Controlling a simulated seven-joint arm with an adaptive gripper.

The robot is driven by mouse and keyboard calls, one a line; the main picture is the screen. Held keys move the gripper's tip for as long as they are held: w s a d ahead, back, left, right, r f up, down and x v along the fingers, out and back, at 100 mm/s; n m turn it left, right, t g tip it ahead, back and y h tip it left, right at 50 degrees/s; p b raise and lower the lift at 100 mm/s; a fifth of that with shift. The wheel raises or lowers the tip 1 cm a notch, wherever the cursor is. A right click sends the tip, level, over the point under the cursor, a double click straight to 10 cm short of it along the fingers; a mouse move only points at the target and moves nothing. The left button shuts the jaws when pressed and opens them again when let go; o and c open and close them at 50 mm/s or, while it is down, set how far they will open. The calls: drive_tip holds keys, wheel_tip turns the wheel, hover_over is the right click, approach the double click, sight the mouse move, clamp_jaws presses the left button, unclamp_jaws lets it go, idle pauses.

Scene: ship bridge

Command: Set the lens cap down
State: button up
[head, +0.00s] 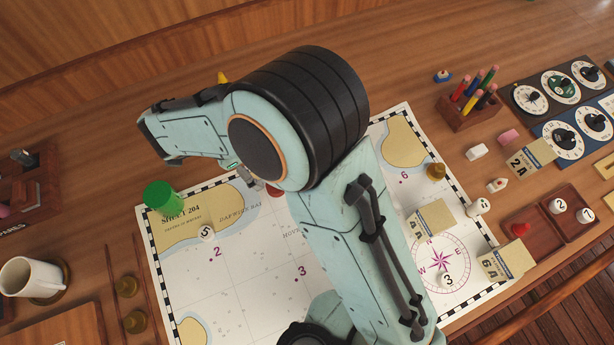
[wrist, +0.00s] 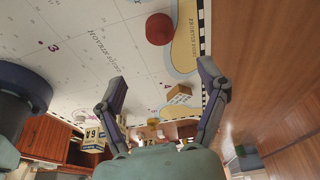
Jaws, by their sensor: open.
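I cannot pick out a lens cap for certain in either view. A dull red round thing (wrist: 160,28) lies on the chart in the wrist view, ahead of my fingers. A small edge of red (head: 275,191) shows beside my arm in the head view; I cannot tell if it is the same thing. My gripper (wrist: 164,73) is open, with its two fingers spread wide and nothing held between them.
A green cylinder (head: 163,197) stands at the chart's upper left. A white mug (head: 32,278) is at far left. A pencil block (head: 470,110) and a wooden tray (head: 545,240) are at right. Cards and numbered white pieces are scattered at right. The chart's lower left has bare room.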

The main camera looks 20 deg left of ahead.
drive_tip(key=w+d+r+n+g, duration=0.1)
drive_tip(key=w+d+r+n, duration=0.1)
drive_tip(key=d+r, duration=0.5)
drive_tip(key=w+d+r+n+g, duration=0.1)
drive_tip(key=d+r+n, duration=0.15)
drive_tip(key=d, duration=0.85)
drive_tip(key=s+d+r+n+y, duration=0.3)
drive_tip(key=s+d+n, duration=0.2)
drive_tip(key=s+d, duration=0.6)
drive_tip(key=shift+s+n+g, duration=0.15)
drive_tip(key=shift+n+g, duration=0.15)
drive_tip(key=shift+n, duration=0.05)
